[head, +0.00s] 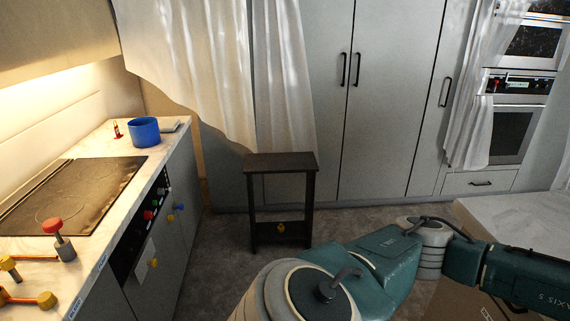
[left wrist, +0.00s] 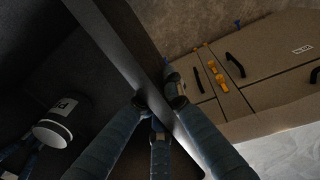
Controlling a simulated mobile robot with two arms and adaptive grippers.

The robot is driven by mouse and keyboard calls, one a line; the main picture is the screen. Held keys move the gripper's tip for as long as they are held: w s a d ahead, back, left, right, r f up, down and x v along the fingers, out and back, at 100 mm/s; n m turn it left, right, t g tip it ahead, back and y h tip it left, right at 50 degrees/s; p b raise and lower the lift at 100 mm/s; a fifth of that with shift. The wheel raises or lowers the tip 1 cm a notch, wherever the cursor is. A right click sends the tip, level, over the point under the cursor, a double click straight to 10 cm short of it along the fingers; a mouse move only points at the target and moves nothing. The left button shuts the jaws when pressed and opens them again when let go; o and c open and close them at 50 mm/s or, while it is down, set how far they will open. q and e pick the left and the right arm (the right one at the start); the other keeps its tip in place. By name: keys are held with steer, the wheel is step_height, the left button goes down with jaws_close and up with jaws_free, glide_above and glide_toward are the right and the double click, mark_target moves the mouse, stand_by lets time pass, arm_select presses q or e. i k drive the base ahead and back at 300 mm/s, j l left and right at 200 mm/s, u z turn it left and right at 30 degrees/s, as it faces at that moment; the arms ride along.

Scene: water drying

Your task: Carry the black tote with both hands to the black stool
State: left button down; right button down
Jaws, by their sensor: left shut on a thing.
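The black stool (head: 281,161) stands upright on the floor in the middle of the head view, in front of the grey cabinets. A dark tote (left wrist: 112,48) fills much of the left wrist view, its straight rim running diagonally. My left gripper (left wrist: 160,105) is shut on this rim, with fingers on both sides of the wall. A white container with a dark label (left wrist: 58,122) shows on the tote's inner side. The tote does not show in the head view.
A counter with a cooktop (head: 75,190) and a blue pot (head: 144,132) lies left of the stool. Pale curtains (head: 215,60) hang behind it. A pale worktop (head: 515,220) is at the right. Grey floor (head: 215,260) around the stool looks clear.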

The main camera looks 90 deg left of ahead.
mark_target(280, 160)
steer(key=j+u, duration=0.15)
steer(key=u, duration=3.25)
steer(key=i+l, duration=0.5)
steer(key=i, duration=0.2)
steer(key=i+l, duration=0.5)
steer(key=i, duration=0.2)
steer(key=i+l, duration=0.5)
steer(key=i, duration=0.2)
steer(key=i+l, duration=0.5)
steer(key=i, duration=0.2)
steer(key=i+l+u, duration=0.1)
steer(key=i+l, duration=0.4)
steer(key=i, duration=0.2)
